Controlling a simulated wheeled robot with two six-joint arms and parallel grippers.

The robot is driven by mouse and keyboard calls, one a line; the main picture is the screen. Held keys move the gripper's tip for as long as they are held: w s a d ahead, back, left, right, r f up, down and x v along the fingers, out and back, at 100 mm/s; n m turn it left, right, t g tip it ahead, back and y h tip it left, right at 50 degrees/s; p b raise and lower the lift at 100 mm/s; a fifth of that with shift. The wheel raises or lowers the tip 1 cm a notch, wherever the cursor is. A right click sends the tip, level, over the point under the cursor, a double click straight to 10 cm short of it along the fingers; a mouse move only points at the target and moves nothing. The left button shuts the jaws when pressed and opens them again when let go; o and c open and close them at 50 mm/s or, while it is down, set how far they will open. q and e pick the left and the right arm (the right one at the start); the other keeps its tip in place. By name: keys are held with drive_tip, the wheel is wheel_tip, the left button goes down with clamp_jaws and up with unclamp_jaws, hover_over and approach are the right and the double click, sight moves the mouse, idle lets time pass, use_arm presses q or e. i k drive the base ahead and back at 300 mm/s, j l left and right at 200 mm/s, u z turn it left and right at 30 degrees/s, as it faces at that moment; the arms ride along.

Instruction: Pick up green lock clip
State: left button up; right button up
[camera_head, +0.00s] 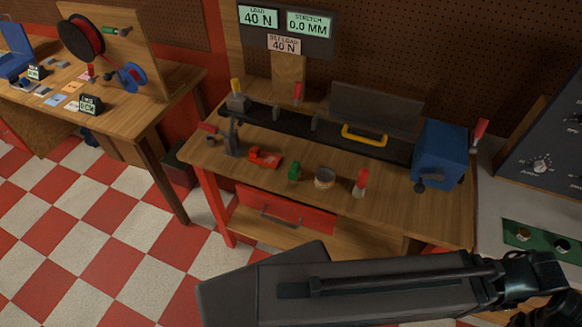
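A small green object (294,171), which looks like the green lock clip, stands upright on the wooden workbench (225,178) near its front edge. It sits between a red tool (265,158) on its left and a small round container (324,178) on its right. Its details are too small to make out. A large dark grey link of my own arm crosses the bottom of the view, with a black joint at the right edge. It is well apart from the green object. I see no fingertips of either gripper.
A red-handled tool (360,183) stands right of the container. Behind are a black rail (270,121), a yellow handle (364,135) and a blue block (440,153). A grey panel (545,160) with knobs stands at the right. Checkered floor is open at the left.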

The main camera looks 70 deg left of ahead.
sight(295, 170)
drive_tip(key=j+u, duration=0.1)
drive_tip(key=u, duration=0.3)
drive_tip(key=k+j+u, duration=0.1)
drive_tip(key=u, duration=0.3)
drive_tip(key=j+u, duration=0.1)
drive_tip(key=u, duration=0.35)
drive_tip(key=j+u, duration=0.1)
drive_tip(key=u, duration=0.3)
drive_tip(key=j+u, duration=0.1)
drive_tip(key=u, duration=0.3)
